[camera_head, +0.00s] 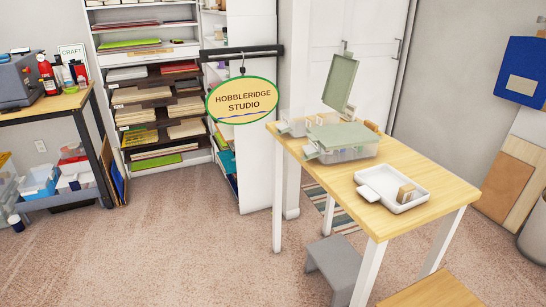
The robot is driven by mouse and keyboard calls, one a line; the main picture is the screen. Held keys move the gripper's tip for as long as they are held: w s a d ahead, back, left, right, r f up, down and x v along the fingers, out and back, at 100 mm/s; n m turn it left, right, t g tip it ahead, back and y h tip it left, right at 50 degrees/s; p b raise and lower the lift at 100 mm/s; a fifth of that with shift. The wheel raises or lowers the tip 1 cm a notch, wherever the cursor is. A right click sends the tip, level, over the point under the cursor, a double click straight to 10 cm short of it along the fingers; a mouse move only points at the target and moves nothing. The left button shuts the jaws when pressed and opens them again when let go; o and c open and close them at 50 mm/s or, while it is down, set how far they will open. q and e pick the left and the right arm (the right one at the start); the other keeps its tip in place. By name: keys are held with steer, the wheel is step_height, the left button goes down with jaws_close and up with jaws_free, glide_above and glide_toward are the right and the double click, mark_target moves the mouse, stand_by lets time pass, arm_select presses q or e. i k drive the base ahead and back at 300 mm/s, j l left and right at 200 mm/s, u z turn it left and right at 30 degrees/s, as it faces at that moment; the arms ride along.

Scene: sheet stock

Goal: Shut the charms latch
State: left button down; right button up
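Two clear boxes with grey-green lids stand on the wooden table at the right. The nearer box (352,153) has its lid (343,135) down, with a green latch tab (311,152) sticking out at its left end. The farther box (296,124) has its lid (340,81) swung up, and a small tab (283,127) shows at its left side. The nearer box partly hides it. I cannot read any label that tells which box is for charms, nor tell whether the nearer latch is fastened. Neither gripper is in view.
A white tray (376,195) with a small tan block (405,193) sits at the front of the table (430,213). A grey stool (333,265) stands by its front leg. A hanging studio sign (243,101) and shelves are behind. The carpet at left is open.

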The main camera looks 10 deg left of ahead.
mark_target(306, 157)
steer(key=i+j+z, duration=0.1)
steer(key=z, duration=0.7)
steer(key=i+j+z, duration=0.15)
steer(key=j+z, duration=0.35)
steer(key=j, duration=0.15)
steer(key=j+z, duration=0.45)
steer(key=j, duration=0.2)
steer(key=j+z, duration=0.1)
steer(key=j, duration=0.75)
steer(key=k+j, duration=0.1)
steer(key=j, duration=0.75)
steer(key=k+j+z, duration=0.15)
steer(key=j, duration=0.7)
steer(key=i, duration=0.05)
